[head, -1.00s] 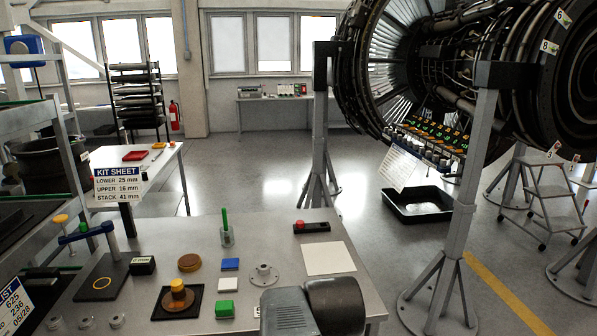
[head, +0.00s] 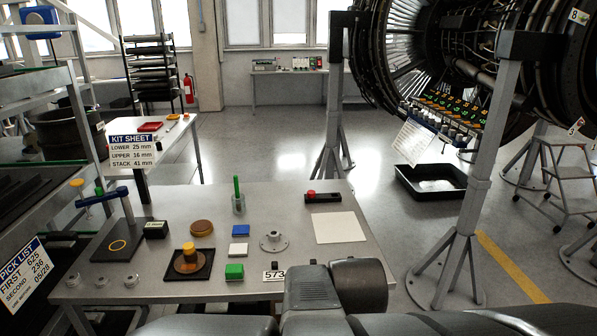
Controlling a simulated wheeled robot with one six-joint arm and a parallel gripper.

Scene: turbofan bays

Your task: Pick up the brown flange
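A brown round disc (head: 201,228) lies flat on the grey table (head: 345,262), left of a blue block. A second brown round piece (head: 188,264) with a yellow knob on top stands on a black square pad nearer the front edge. Either could be the brown flange; a grey metal flange (head: 273,242) with a raised hub lies to their right. My arm's grey links show at the bottom centre, to the right of these pieces. My gripper's fingers cannot be made out. Nothing touches either brown piece apart from what it stands on.
A blue block (head: 240,231), a green block (head: 234,271), a cup with a green rod (head: 238,203) and a white sheet (head: 339,227) are on the table. A black stand with a blue arm (head: 103,196) rises at the left. An engine stand (head: 482,165) is at the right.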

